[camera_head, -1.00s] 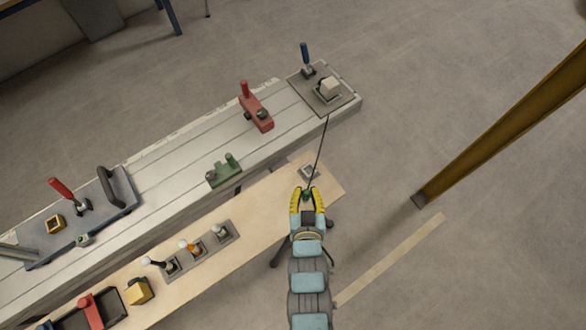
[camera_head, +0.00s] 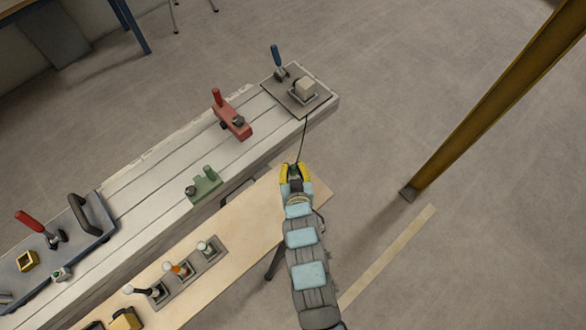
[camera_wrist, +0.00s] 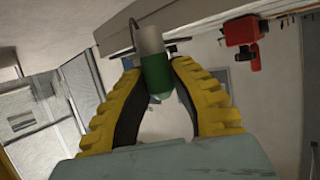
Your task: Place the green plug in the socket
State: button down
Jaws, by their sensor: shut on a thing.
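My gripper (camera_head: 295,170) is shut on the green plug (camera_wrist: 156,74), which sits between the yellow fingers in the wrist view. The plug has a pale upper part and a green rounded end. In the head view the fingers mostly hide it. A thin dark cable (camera_head: 302,140) runs from the gripper up to the grey plate (camera_head: 310,107) at the bench's far right end. My gripper is over the gap between the wooden board and the grey bench. I cannot tell which part is the socket.
The long grey bench (camera_head: 150,185) carries a red fixture (camera_head: 232,117), a green two-post fixture (camera_head: 203,184) and a blue-grey plate with a black handle (camera_head: 82,214). Switches stand on the wooden board (camera_head: 243,225). A yellow-brown beam (camera_head: 480,105) stands at right.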

aim_at(293, 165)
jog(key=shift+w+f, duration=1.4)
jog(key=shift+f, duration=1.6)
jog(key=shift+f, duration=0.1)
jog(key=shift+f, duration=0.1)
jog(key=c, duration=1)
grip_release()
jog(key=shift+c, duration=0.2)
